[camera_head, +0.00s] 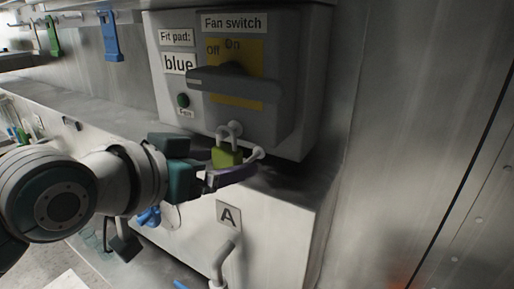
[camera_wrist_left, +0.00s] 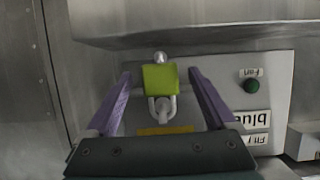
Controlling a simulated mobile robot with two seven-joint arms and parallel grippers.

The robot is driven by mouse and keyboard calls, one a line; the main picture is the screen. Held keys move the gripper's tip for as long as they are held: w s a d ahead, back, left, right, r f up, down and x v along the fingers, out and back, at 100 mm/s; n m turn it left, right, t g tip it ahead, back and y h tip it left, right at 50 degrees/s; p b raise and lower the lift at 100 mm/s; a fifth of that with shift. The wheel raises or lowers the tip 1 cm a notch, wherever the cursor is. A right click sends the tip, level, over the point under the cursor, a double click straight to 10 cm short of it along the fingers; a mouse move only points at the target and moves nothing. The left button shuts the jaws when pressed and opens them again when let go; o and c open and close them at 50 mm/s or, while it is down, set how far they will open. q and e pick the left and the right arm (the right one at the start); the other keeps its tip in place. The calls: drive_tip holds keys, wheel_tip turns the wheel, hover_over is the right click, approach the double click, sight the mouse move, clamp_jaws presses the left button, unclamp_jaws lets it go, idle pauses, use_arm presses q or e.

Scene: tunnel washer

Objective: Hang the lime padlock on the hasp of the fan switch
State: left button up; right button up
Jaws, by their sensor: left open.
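The lime padlock (camera_head: 226,157) hangs upright below the grey fan switch box (camera_head: 285,110), its pale shackle at the white hasp (camera_head: 235,129). In the left wrist view the padlock (camera_wrist_left: 160,79) shows upside down, with its shackle meeting the hasp; whether the shackle is closed cannot be told. My left gripper (camera_head: 243,163) is open around the padlock. In the left wrist view its purple fingers (camera_wrist_left: 160,74) stand either side of the body, with a gap on both sides. The far finger is mostly hidden in the head view. My right gripper is not in view.
The switch has a grey handle (camera_head: 234,87) over a yellow plate. A label (camera_head: 179,64) reads "blue". A green button (camera_head: 183,100) sits beside the handle. A white knob (camera_wrist_left: 160,57) is close to the padlock.

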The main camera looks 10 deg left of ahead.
use_arm(q)
drive_tip(key=b+v, duration=0.3)
drive_tip(key=v, duration=0.6)
drive_tip(key=s+a+f+n+g+y+p, duration=0.1)
drive_tip(key=s+f+g, duration=0.3)
drive_tip(key=s, duration=0.6)
drive_tip(key=s+a+f+n+g+y+p, duration=0.1)
drive_tip(key=s+f+g, duration=0.4)
drive_tip(key=s, duration=0.5)
drive_tip(key=shift+a+f+y+p, duration=0.6)
drive_tip(key=shift+f+y+p, duration=0.2)
drive_tip(key=shift+y, duration=0.4)
drive_tip(key=shift+w, duration=0.1)
